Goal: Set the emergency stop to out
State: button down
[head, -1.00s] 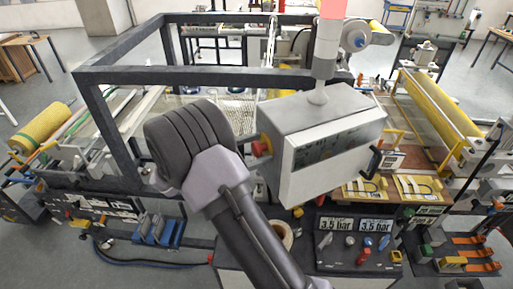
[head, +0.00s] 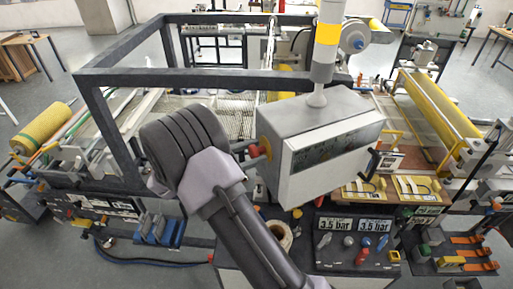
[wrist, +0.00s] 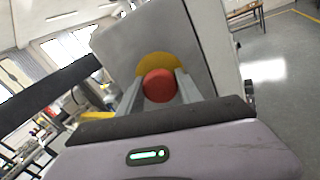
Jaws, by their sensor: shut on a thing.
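The emergency stop is a red button (wrist: 159,86) on a yellow round plate (wrist: 160,64), on the left side of the grey control box (head: 312,140). The red button also shows small in the head view (head: 255,150). My gripper (wrist: 160,88) has one finger on each side of the red button and is shut on it. In the head view my wrist hides much of the fingers. The signal tower (head: 326,40) on top of the box shows a yellow band.
A dark frame (head: 120,75) stands left of and behind the box. A panel (head: 355,240) with two 3.5 bar displays and knobs lies below it. A yellow roll (head: 440,105) is at right. Open floor shows at the far left.

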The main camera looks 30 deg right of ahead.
jog(key=c, duration=0.9)
grip_release()
jog(key=shift+a, duration=0.15)
jog(key=shift+o, duration=0.5)
jog(key=shift+a, duration=0.2)
jog(key=shift+d, duration=0.2)
jog(key=w+a, duration=0.1)
jog(key=a, duration=1.6)
jog(key=shift+a+b, duration=0.35)
jog(key=shift+b, duration=0.1)
jog(key=shift+w, duration=0.1)
